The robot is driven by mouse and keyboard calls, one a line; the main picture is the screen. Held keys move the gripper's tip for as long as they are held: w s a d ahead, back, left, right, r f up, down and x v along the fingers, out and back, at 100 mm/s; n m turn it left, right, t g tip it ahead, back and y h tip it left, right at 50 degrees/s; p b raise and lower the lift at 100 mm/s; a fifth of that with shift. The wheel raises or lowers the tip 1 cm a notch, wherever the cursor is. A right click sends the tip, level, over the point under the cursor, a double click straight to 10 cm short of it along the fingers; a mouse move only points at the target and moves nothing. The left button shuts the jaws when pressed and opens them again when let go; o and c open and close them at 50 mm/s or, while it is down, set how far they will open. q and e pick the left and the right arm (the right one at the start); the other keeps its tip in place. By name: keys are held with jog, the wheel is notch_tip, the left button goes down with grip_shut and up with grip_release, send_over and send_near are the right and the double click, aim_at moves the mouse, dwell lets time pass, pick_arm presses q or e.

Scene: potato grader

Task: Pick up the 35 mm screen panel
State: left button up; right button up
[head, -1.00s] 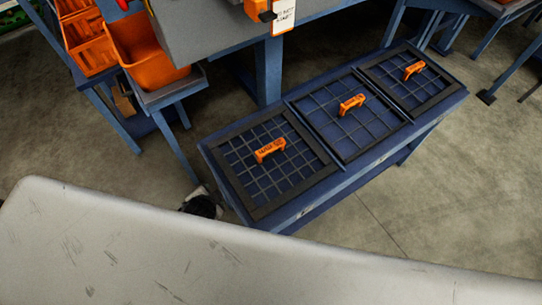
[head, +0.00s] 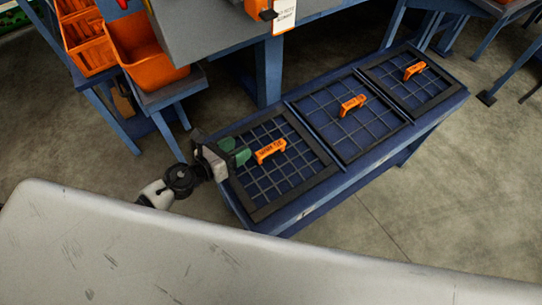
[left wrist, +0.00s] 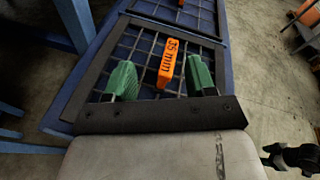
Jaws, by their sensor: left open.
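The 35 mm screen panel (head: 258,205) is a dark square frame with a wire grid and an orange handle (head: 271,151). It lies at the left end of a blue bench. In the left wrist view its handle (left wrist: 169,62) reads "35 mm". My left gripper (head: 240,152) is open, with green fingertips at the left end of the handle in the head view. In the left wrist view the left gripper (left wrist: 160,80) has one finger on each side of the handle's line, with gaps on both sides. The handle appears ahead of the fingers, not gripped.
Two more screen panels with orange handles lie beside it, a middle one (head: 340,152) and a right one (head: 440,97). They rest on the blue bench (head: 335,197). Orange bins (head: 150,50) stand at upper left. A grey machine surface (head: 205,40) overhangs behind the bench.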

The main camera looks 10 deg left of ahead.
aim_at(267, 149)
pick_arm(q)
jog(key=d+f+m+g, duration=0.1)
jog(key=w+d+f+m+g, duration=0.1)
jog(key=f+m, duration=0.1)
jog(key=w+d+f+m+g, duration=0.1)
jog(key=m, duration=0.1)
jog(key=shift+f+h, duration=0.3)
jog(key=shift+f, duration=0.05)
jog(key=shift+x, duration=2.95)
jog(key=shift+s, duration=0.15)
grip_shut()
jog(key=shift+r, duration=0.15)
